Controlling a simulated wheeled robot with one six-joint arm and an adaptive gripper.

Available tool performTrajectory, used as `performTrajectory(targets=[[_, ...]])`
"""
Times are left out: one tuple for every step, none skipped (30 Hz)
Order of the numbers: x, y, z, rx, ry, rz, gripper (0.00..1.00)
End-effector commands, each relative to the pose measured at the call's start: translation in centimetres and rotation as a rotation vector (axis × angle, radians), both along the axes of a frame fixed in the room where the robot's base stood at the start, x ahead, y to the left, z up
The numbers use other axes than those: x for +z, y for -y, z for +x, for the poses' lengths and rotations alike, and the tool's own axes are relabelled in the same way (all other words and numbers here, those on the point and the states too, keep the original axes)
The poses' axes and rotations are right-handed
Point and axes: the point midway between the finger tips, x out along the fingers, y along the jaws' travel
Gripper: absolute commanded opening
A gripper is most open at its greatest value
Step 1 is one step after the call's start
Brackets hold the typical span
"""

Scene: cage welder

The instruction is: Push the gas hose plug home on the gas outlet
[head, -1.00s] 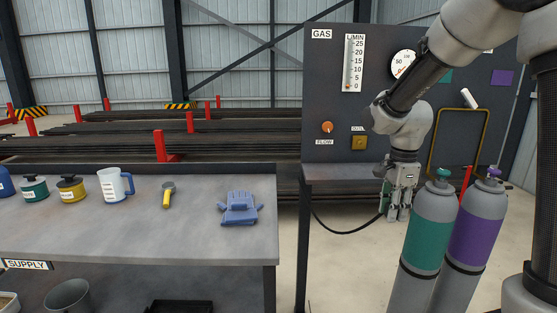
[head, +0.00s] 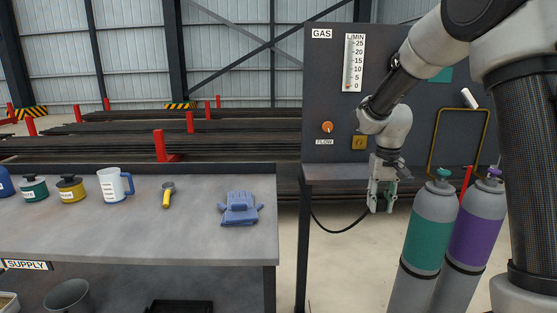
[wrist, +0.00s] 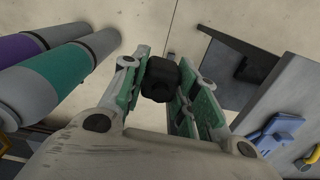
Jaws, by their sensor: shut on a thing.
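The gas outlet (head: 359,143) is a small yellow square fitting on the dark gas panel. My gripper (head: 381,207) hangs fingers down below and right of it, lower than the panel's ledge and well apart from the outlet. In the wrist view my gripper (wrist: 160,88) is shut on the black gas hose plug (wrist: 160,78), held between the green-padded fingers. In the head view the fingers mostly hide the plug. The black hose (head: 340,228) sags from the panel's left post to the gripper.
The gas panel (head: 335,105) has an orange flow knob (head: 327,127) left of the outlet and a ledge (head: 336,174) below. A green cylinder (head: 428,235) and a purple one (head: 472,235) stand close right of the gripper. The supply table (head: 150,240) is at left.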

Motion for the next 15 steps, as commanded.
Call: performTrajectory(targets=[[-1.1,0.0,0.8,0.042,-0.003,0.0,0.06],[-1.6,0.0,1.0,0.044,-0.003,0.0,0.06],[-2.3,0.0,1.2,0.039,-0.004,-0.001,0.06],[-2.7,0.1,1.3,0.037,-0.003,0.0,0.06],[-3.0,0.1,1.3,0.036,-0.002,0.0,0.06],[-3.3,0.1,1.2,0.036,-0.001,0.0,0.06],[-3.4,0.2,1.2,0.035,0.0,0.0,0.06],[-3.5,0.2,1.2,0.035,0.001,0.0,0.06],[-3.6,0.2,1.2,0.034,0.001,0.0,0.06],[-3.6,0.2,1.2,0.034,0.001,0.0,0.06],[-3.5,0.2,1.2,0.033,0.001,0.0,0.06],[-3.5,0.2,1.2,0.033,0.001,0.0,0.06],[-3.5,0.2,1.2,0.033,0.001,0.0,0.06],[-3.5,0.2,1.2,0.033,0.001,0.0,0.06],[-3.5,0.2,1.2,0.033,0.001,0.0,0.06]])
